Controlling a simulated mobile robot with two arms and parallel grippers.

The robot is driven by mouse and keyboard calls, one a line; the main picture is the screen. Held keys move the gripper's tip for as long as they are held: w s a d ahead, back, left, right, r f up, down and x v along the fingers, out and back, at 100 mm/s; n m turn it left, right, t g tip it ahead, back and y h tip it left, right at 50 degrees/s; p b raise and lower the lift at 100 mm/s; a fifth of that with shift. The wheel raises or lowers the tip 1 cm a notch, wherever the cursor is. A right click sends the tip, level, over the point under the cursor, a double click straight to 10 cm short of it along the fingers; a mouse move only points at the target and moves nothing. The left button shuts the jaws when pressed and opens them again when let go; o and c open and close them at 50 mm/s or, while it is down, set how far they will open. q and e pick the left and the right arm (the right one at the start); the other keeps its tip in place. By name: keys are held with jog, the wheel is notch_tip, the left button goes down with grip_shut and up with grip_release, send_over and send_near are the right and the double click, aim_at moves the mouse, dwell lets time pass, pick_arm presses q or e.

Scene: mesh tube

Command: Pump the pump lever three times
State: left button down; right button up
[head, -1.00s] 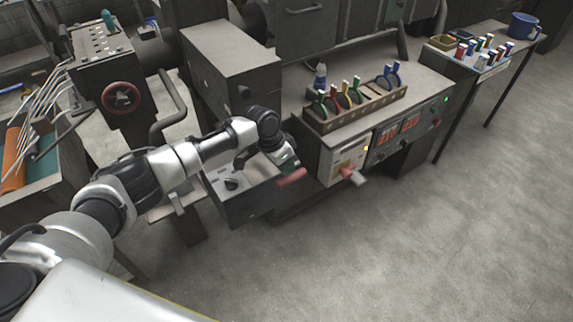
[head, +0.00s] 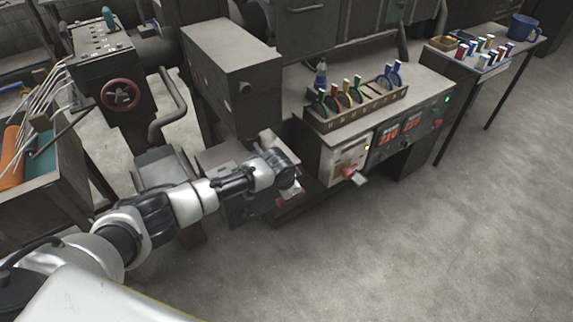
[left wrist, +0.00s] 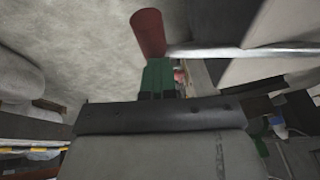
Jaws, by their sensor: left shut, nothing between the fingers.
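The pump lever ends in a red grip (head: 282,202), low in front of the dark machine and mostly hidden by my left gripper. In the left wrist view the red grip (left wrist: 148,33) stands just beyond my fingertips, and a pale grey bar runs right from its lower end. My left gripper (head: 293,192) is over the red grip. Its green fingers (left wrist: 158,76) are shut with nothing between them. They look close to the grip's end; I cannot tell whether they touch. My right gripper is not in view.
A red-handled switch (head: 350,174) sticks out of the control panel just right of my gripper. A rack of coloured tools (head: 352,105) stands on the bench. A red handwheel (head: 120,94) is at the upper left. The floor (head: 400,260) at the front right is clear.

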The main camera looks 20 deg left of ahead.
pick_arm(q)
jog(key=shift+s+f, duration=0.4)
jog(key=shift+f, duration=0.2)
jog(key=r+p, duration=0.3)
jog(key=r, duration=0.1)
jog(key=w+r+p, duration=0.1)
jog(key=r+p, duration=0.1)
jog(key=shift+w+a+p, duration=0.1)
jog(key=shift+a+p, duration=0.2)
jog(key=shift+p, duration=0.05)
jog(key=shift+s+r+b, duration=0.3)
jog(key=shift+s+b, duration=0.1)
jog(key=shift+b, duration=0.2)
jog(key=d+b+v, duration=0.1)
jog(key=v, duration=1.7)
jog(key=shift+s+a+b, duration=0.2)
jog(key=shift+s+b, duration=0.05)
jog(key=shift+b, duration=0.1)
jog(key=shift+w, duration=0.1)
jog(key=w+a+f+g+h+b, duration=0.2)
jog(key=w+a+h+b, duration=0.1)
jog(key=w+b, duration=0.2)
jog(key=shift+w+f+n+b, duration=0.3)
jog(key=shift+w+f+b, duration=0.1)
jog(key=shift+w, duration=0.3)
